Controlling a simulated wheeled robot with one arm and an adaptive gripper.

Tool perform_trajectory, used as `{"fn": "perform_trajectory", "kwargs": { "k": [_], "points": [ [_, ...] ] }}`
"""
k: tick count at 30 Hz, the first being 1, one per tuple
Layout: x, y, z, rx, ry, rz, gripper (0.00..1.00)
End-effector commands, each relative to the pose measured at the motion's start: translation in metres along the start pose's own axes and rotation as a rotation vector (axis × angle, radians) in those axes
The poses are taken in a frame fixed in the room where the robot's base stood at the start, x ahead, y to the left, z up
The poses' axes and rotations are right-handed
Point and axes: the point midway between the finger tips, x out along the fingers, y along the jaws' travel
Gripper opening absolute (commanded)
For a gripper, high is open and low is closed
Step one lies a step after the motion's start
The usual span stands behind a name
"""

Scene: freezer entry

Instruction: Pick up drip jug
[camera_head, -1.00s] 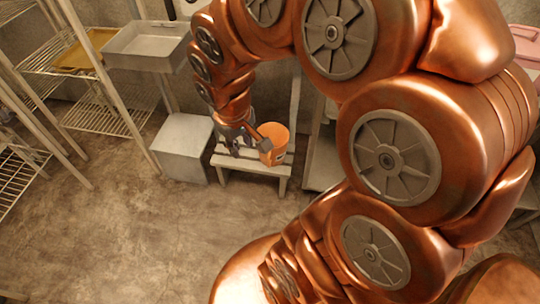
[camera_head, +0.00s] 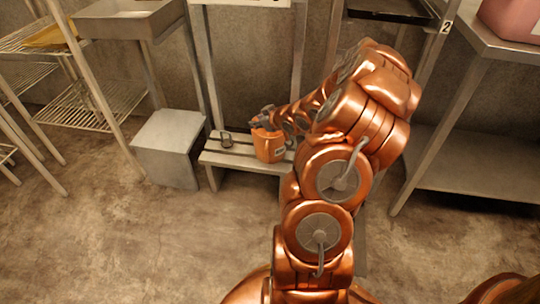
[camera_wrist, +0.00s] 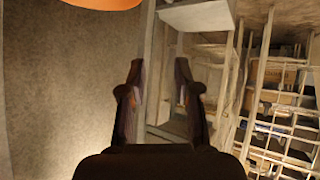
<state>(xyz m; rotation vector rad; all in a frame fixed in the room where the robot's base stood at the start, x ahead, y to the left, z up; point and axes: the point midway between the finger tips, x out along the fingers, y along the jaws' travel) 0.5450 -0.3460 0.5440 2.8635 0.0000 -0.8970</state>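An orange rim, likely of the jug (camera_wrist: 100,3), shows at the top edge there, outside the fingers. I cannot tell whether gripper and jug touch.
A grey box (camera_head: 168,148) is left of the bench. Wire racks (camera_head: 100,105) stand at far left, and a steel table (camera_head: 475,160) at right. The floor in front is clear.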

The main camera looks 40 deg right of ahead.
Motion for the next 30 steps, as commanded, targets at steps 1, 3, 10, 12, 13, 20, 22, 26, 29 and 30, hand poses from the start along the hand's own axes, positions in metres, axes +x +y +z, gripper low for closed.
{"fn": "perform_trajectory", "kwargs": {
  "k": [1,3,10,12,13,20,22,26,29,30],
  "points": [
    [0.015,0.006,0.031,0.014,0.034,-0.001,0.32],
    [0.022,0.012,0.050,0.026,0.087,-0.007,0.32],
    [0.028,0.024,0.083,0.042,0.200,-0.016,0.32],
    [0.029,0.025,0.085,0.042,0.212,-0.017,0.32],
    [0.029,0.025,0.086,0.042,0.215,-0.018,0.32],
    [0.044,0.025,0.081,0.038,0.220,-0.019,0.32],
    [0.049,0.025,0.080,0.039,0.220,-0.020,0.32],
    [0.055,0.024,0.079,0.041,0.219,-0.019,0.32],
    [0.062,0.023,0.079,0.041,0.220,-0.020,0.32],
    [0.066,0.023,0.079,0.040,0.219,-0.020,0.32]
  ]
}}
